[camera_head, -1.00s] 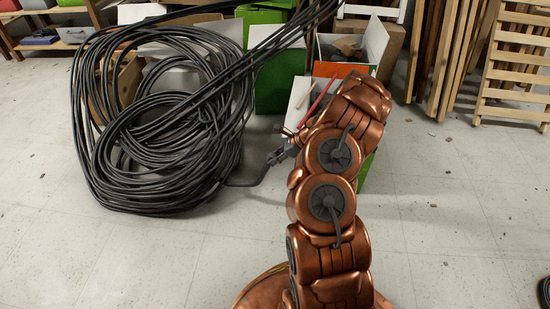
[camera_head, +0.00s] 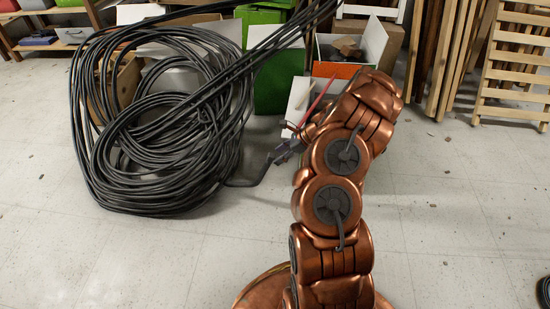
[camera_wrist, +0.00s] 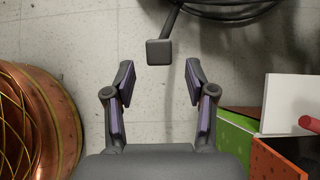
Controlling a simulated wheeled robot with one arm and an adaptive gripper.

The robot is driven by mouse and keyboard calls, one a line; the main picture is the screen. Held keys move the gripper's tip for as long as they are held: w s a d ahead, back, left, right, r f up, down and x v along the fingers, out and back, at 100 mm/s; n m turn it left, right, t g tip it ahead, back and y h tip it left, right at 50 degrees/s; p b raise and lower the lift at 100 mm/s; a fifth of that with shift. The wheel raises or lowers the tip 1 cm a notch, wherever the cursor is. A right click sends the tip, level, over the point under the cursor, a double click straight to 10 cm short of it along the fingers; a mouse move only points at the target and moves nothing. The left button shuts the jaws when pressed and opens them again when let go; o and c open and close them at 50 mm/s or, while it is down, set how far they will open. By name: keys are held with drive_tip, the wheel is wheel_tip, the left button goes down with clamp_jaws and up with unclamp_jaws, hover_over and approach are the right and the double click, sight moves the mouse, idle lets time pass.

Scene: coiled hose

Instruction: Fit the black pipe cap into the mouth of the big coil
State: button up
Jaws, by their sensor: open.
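The big coil (camera_head: 165,130) of black hose stands on the floor at the left in the head view. Its free end (camera_head: 247,180) bends out toward my gripper (camera_head: 286,150). In the wrist view, a hose end (camera_wrist: 172,22) comes down from the top and ends in a dark, square-faced block that looks like the pipe cap (camera_wrist: 158,52). The cap and hose end appear joined; I cannot tell how deep the cap sits. My gripper (camera_wrist: 160,85) is open and empty, its fingers apart, with the cap just beyond the fingertips and touching neither.
Green, white and orange boxes stand behind my gripper; a green box (camera_head: 280,80) is beside the coil. A white panel (camera_wrist: 288,102) and a red rod end (camera_wrist: 309,123) are close right in the wrist view. Wooden racks (camera_head: 515,70) lean at the back right.

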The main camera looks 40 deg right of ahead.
drive_tip(key=v, duration=0.8)
drive_tip(key=shift+s+d+r, duration=0.15)
drive_tip(key=shift+r, duration=0.15)
drive_tip(key=a+r+n+g+y+p, duration=0.15)
drive_tip(key=a+r+n+p, duration=0.65)
drive_tip(key=a+r, duration=0.9)
drive_tip(key=s+a+r+n+g+h+p, duration=0.1)
drive_tip(key=s+a+r+n+g+p, duration=0.15)
drive_tip(key=a+r+p, duration=0.4)
drive_tip(key=s+a+r+n+g+h+p, duration=0.1)
drive_tip(key=s+a+r+n+p, duration=0.2)
drive_tip(key=r, duration=0.6)
drive_tip(key=s+a+r+n+g+h+p, duration=0.1)
drive_tip(key=s+a+r+n+p, duration=0.25)
drive_tip(key=s+r, duration=0.3)
drive_tip(key=s+a+r+n+g+h+p, duration=0.1)
drive_tip(key=s+a+r+n+p, duration=0.1)
drive_tip(key=s+r+n+p, duration=0.35)
drive_tip(key=s+r+n+h+p, duration=0.2)
drive_tip(key=s+r+p, duration=0.2)
drive_tip(key=s, duration=0.3)
drive_tip(key=s+d+r+n+h+p, duration=0.1)
drive_tip(key=s+r+h+p, duration=0.1)
drive_tip(key=s+r+p, duration=0.2)
drive_tip(key=s+r, duration=0.2)
drive_tip(key=s, duration=0.2)
drive_tip(key=shift+d+r+n, duration=0.15)
drive_tip(key=shift+d+n, duration=0.15)
drive_tip(key=shift+n, duration=0.05)
